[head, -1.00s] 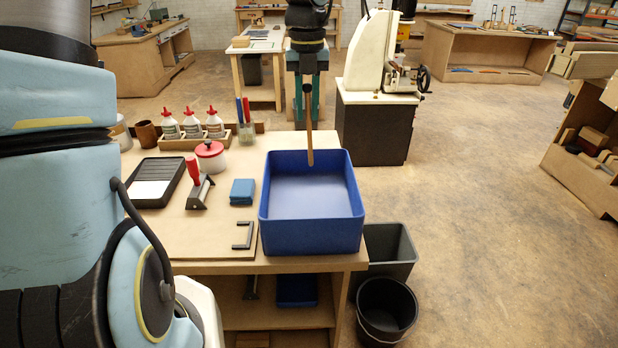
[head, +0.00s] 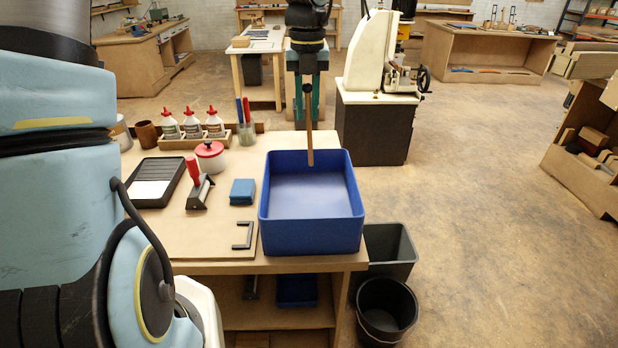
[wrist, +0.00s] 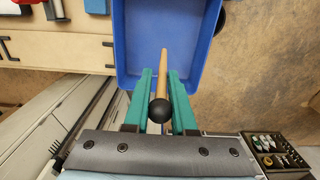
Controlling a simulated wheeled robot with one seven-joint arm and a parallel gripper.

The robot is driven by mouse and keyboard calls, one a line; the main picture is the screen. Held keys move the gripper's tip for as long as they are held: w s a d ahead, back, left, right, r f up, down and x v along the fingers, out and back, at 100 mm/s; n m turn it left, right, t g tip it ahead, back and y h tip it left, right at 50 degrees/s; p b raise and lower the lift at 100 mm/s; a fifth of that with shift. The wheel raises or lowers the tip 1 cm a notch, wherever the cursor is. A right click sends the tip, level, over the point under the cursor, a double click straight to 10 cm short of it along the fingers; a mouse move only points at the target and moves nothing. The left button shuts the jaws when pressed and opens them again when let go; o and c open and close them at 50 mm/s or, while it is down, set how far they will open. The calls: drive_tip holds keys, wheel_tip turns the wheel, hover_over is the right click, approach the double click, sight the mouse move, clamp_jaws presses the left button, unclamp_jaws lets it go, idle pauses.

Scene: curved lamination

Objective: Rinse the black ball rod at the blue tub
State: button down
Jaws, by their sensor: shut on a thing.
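The black ball rod is a wooden rod (head: 309,125) with a black ball end (wrist: 159,110). My gripper (wrist: 160,90) has green fingers and is shut on the rod, with the ball end nearest the wrist camera. In the head view my gripper (head: 307,85) is above the far side of the blue tub (head: 312,235). The rod hangs nearly upright and its lower tip shows against the tub's inner far wall. I cannot tell whether the tip touches anything. The tub also shows in the wrist view (wrist: 125,45).
The tub stands at the right end of a workbench (head: 200,267). Bins (head: 387,308) stand on the floor at right.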

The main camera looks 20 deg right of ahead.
sight(307, 91)
drive_tip(key=shift+r, duration=0.15)
idle(0.4)
drive_tip(key=shift+r, duration=1.85)
